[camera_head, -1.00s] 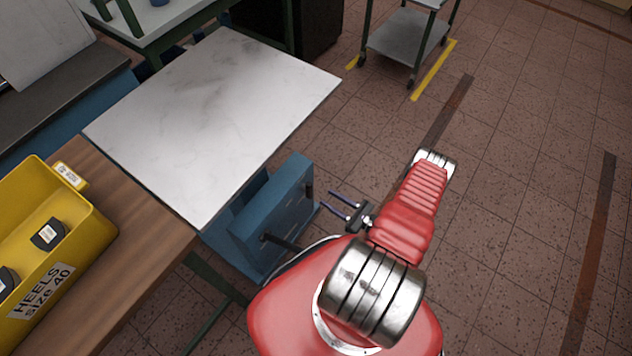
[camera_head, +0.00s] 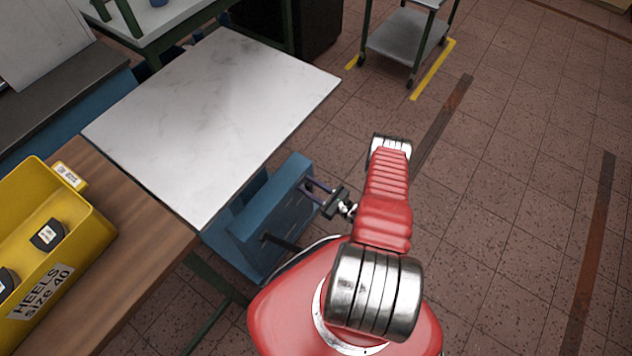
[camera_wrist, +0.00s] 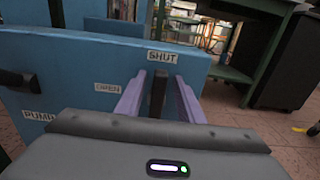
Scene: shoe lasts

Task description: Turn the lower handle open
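A blue panel (camera_head: 275,215) stands below the edge of the marble-topped table. In the wrist view the panel (camera_wrist: 75,75) carries labels SHUT, OPEN and PUMP. A black handle (camera_wrist: 158,95) stands upright there, its top just below the SHUT label (camera_wrist: 162,57); OPEN (camera_wrist: 108,88) is to its left. My gripper (camera_wrist: 160,76) is open, one purple finger on each side of this handle, with gaps showing. In the head view my gripper (camera_head: 309,187) reaches the panel's right part. A second black handle (camera_wrist: 18,79) is at the left, above PUMP. I cannot tell which handle is lower.
The marble top (camera_head: 215,110) overhangs near the panel. A wooden bench (camera_head: 135,225) with a yellow bin (camera_head: 85,215) is at the left. A grey trolley (camera_head: 405,45) stands at the back. The floor to the right is clear.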

